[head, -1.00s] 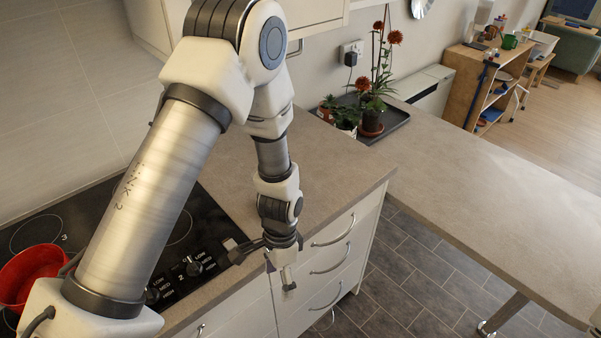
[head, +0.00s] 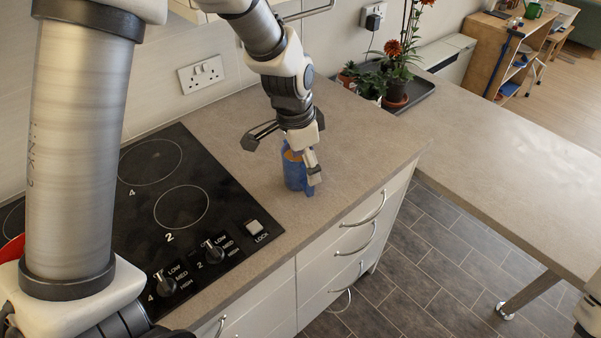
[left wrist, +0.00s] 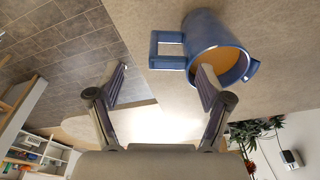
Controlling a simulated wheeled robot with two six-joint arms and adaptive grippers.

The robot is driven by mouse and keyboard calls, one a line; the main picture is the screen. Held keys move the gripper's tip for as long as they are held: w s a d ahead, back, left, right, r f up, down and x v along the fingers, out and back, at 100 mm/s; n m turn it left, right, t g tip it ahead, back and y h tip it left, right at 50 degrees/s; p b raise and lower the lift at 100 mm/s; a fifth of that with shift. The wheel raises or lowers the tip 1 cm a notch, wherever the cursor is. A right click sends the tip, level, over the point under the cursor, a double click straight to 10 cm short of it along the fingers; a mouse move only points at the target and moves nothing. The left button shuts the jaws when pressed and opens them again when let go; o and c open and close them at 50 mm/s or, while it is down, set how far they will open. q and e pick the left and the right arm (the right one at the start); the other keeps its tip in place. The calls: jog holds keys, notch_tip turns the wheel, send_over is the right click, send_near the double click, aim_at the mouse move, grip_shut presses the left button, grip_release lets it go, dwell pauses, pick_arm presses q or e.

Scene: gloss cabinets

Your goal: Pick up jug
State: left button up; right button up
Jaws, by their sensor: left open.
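The blue jug (head: 294,176) stands on the grey-brown counter to the right of the hob, partly hidden behind my left gripper (head: 284,153). In the left wrist view the jug (left wrist: 207,32) shows at the upper right, with an orange-brown inside and a square handle (left wrist: 166,50) pointing left. My left gripper (left wrist: 162,76) is open, its fingers spread. Its right finger in that view overlaps the jug's mouth; I cannot tell whether it is inside or only in front. The handle lies beyond the gap between the fingers.
A black hob (head: 185,222) with knobs lies to the left. Potted plants stand on a dark tray (head: 412,94) at the back, near a wall socket (head: 201,75). Drawer handles (head: 364,209) stick out below the counter's front edge. Counter to the jug's right is clear.

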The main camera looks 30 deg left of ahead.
aim_at(300, 172)
pick_arm(q)
jog(key=f, duration=0.2)
jog(key=w+f+p, duration=0.1)
jog(key=f, duration=0.4)
jog(key=shift+w+p, duration=0.3)
jog(key=shift+w, duration=0.05)
jog(key=shift+f, duration=0.4)
jog(key=shift+w+f, duration=0.1)
jog(key=shift+f, duration=0.05)
jog(key=c, duration=1.4)
grip_shut()
